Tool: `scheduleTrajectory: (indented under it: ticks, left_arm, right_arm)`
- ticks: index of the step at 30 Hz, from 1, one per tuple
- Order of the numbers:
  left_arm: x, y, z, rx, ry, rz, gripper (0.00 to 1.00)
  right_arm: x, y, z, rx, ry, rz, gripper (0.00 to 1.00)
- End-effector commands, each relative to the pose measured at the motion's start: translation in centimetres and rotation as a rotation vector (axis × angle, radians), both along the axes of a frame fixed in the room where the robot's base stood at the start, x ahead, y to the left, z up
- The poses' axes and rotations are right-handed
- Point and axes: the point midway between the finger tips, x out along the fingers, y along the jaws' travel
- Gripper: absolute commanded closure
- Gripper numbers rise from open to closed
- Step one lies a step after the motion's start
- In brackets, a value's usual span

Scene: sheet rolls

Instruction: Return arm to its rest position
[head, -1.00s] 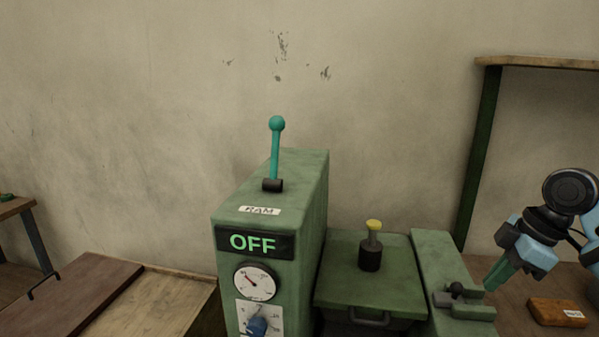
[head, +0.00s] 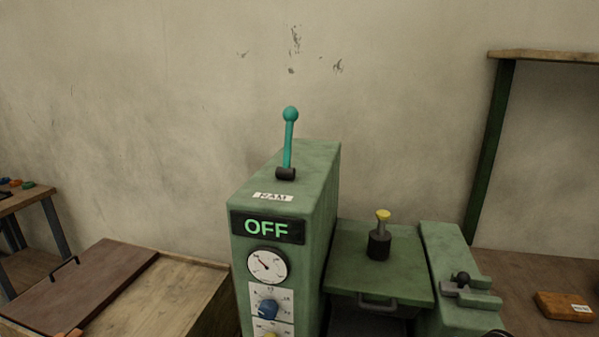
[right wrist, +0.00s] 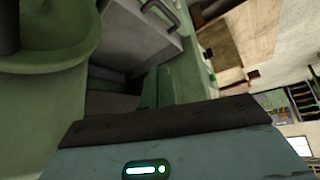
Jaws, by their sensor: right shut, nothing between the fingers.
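My right gripper (right wrist: 156,86) shows in the right wrist view, its green fingers together beyond the dark edge of its blue-grey housing, with nothing between them. In the head view the gripper is out of the picture; only a small dark piece shows at the bottom edge, right of centre. The green machine (head: 285,190) stands in the middle of the head view. Its teal lever (head: 289,140) points up, and its display (head: 267,227) reads OFF. My left gripper is not in view.
An orange-brown block (head: 563,306) lies on the right-hand surface. A wooden box (head: 165,295) with a brown lid (head: 80,285) stands left. A stand (head: 25,200) holds small coloured pieces.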

Motion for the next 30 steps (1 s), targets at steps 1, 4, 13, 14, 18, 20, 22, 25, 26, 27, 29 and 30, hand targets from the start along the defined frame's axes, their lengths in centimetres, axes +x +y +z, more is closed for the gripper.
scheduleTrajectory:
  ticks: [1, 4, 13, 14, 18, 20, 22, 25, 26, 27, 29, 30]
  left_arm:
    - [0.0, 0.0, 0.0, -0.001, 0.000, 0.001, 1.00]
    - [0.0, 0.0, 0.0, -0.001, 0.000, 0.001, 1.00]
    - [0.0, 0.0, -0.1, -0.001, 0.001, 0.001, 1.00]
    - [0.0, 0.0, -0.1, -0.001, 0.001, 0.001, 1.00]
    - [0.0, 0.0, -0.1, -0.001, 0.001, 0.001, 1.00]
    - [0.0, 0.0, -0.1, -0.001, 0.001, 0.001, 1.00]
    - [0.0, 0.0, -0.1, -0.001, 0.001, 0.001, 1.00]
    - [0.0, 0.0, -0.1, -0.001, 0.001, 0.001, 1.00]
    - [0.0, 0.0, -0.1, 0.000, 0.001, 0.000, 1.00]
    - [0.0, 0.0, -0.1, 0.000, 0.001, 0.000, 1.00]
    - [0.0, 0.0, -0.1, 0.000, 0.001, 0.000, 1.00]
    - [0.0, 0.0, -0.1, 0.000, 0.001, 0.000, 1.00]
  right_arm:
    - [-1.4, 1.1, -2.2, 0.027, -0.002, -0.034, 1.00]
    - [-3.5, 2.5, -5.4, 0.064, -0.027, -0.107, 1.00]
    - [-12.2, 4.8, -12.4, 0.146, -0.102, -0.339, 1.00]
    - [-13.2, 4.9, -12.9, 0.150, -0.109, -0.364, 1.00]
    - [-18.2, 5.0, -14.6, 0.160, -0.143, -0.465, 1.00]
    - [-20.3, 4.9, -15.0, 0.158, -0.156, -0.501, 1.00]
    - [-22.4, 4.8, -15.3, 0.155, -0.173, -0.536, 1.00]
    - [-24.7, 4.6, -15.4, 0.146, -0.189, -0.570, 1.00]
    - [-25.1, 4.5, -15.4, 0.145, -0.194, -0.577, 1.00]
    - [-25.7, 4.5, -15.4, 0.141, -0.198, -0.584, 1.00]
    - [-26.2, 4.5, -15.4, 0.140, -0.203, -0.591, 1.00]
    - [-26.4, 4.4, -15.4, 0.138, -0.205, -0.593, 1.00]
